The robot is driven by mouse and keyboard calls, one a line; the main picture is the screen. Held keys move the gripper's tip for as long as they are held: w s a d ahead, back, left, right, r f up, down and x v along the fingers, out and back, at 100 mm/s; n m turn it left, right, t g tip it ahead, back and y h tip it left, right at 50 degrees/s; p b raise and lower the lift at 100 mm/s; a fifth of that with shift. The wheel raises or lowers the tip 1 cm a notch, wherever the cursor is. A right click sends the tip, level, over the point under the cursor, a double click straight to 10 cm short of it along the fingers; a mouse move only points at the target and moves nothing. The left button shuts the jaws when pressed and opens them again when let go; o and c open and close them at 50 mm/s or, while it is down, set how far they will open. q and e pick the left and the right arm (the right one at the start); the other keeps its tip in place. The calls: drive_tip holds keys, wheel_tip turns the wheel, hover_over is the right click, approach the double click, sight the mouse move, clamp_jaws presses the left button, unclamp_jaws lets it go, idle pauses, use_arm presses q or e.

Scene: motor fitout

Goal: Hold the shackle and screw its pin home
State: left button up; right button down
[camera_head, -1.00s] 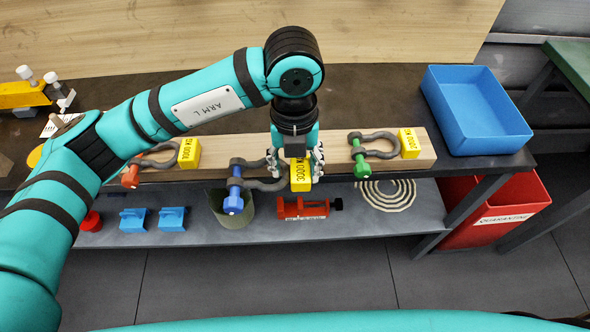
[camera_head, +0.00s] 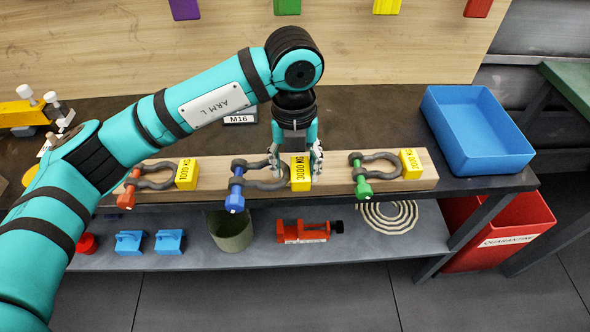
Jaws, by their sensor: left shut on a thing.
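Three dark bow shackles lie in a row on a wooden beam (camera_head: 335,184): one with an orange pin (camera_head: 128,190) at left, one with a blue pin (camera_head: 236,190) in the middle, one with a green pin (camera_head: 362,178) at right. Each has a yellow weight tag at its bow end. My left gripper (camera_head: 298,172) points down over the bow of the blue-pinned shackle (camera_head: 262,184), its fingers either side of the yellow tag (camera_head: 300,172). It is shut on that shackle's bow end; the exact contact is partly hidden. The blue pin's head faces me. My right gripper is out of view.
A blue bin (camera_head: 477,130) stands on the bench at right, with a red bin (camera_head: 497,232) below. The lower shelf holds a red vise-like tool (camera_head: 303,231), a green-grey cup (camera_head: 231,230), blue blocks (camera_head: 130,243) and a coiled rope (camera_head: 388,216). An M16 label (camera_head: 240,119) lies behind.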

use_arm(q)
drive_tip(key=shift+w+d+b, duration=0.15)
drive_tip(key=shift+w+b, duration=0.4)
drive_tip(key=shift+w, duration=1.9)
drive_tip(key=shift+f, duration=0.2)
drive_tip(key=shift+f+b, duration=1.9)
drive_tip(key=shift+f, duration=0.25)
drive_tip(key=o, duration=1.4)
drive_tip(key=shift+c, duration=0.2)
drive_tip(key=c, duration=1.2)
